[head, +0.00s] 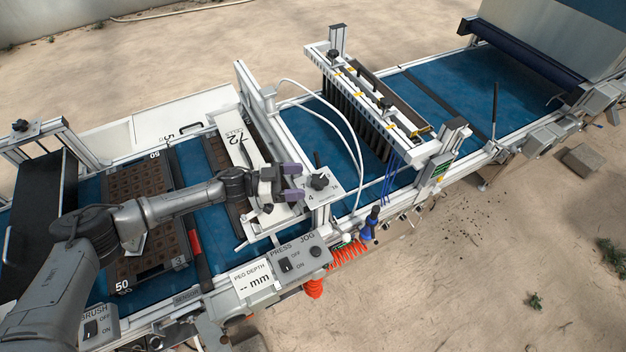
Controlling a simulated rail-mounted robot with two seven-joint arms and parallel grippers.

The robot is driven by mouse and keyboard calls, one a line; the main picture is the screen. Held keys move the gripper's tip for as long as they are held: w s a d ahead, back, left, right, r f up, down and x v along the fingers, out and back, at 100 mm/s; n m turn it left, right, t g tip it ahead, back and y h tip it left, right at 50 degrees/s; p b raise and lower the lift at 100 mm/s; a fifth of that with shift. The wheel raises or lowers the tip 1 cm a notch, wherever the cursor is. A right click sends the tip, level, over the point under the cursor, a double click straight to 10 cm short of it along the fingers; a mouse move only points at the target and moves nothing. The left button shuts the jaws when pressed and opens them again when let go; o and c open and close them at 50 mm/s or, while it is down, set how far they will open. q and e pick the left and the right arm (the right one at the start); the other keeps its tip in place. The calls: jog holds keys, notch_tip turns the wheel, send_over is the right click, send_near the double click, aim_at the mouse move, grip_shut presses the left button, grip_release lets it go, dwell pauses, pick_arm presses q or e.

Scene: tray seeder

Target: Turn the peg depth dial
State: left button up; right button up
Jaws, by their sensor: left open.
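The dial appears to be the black knob (319,182) on a pale plate with printed numbers, beside the press unit marked 72. My left gripper (297,182) comes in from the left with its purple-tipped fingers apart. Its fingertips are just left of the knob and point toward it. No grip on the knob shows, and I cannot tell whether a finger touches it. The peg depth display (252,278), on the grey control box below, shows dashes before "mm". My right gripper is not in view.
A PRESS switch (287,265) and a JOG knob (315,251) sit on the control box. A dark cell tray (137,222) lies on the blue belt under my left arm. White hoses (345,130) arch right of the dial. A seeding unit (375,95) stands farther right.

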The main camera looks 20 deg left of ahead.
pick_arm(q)
jog(key=v, duration=0.7)
jog(key=shift+a+b, duration=0.2)
jog(key=shift+b, duration=0.25)
jog(key=shift+s, duration=0.1)
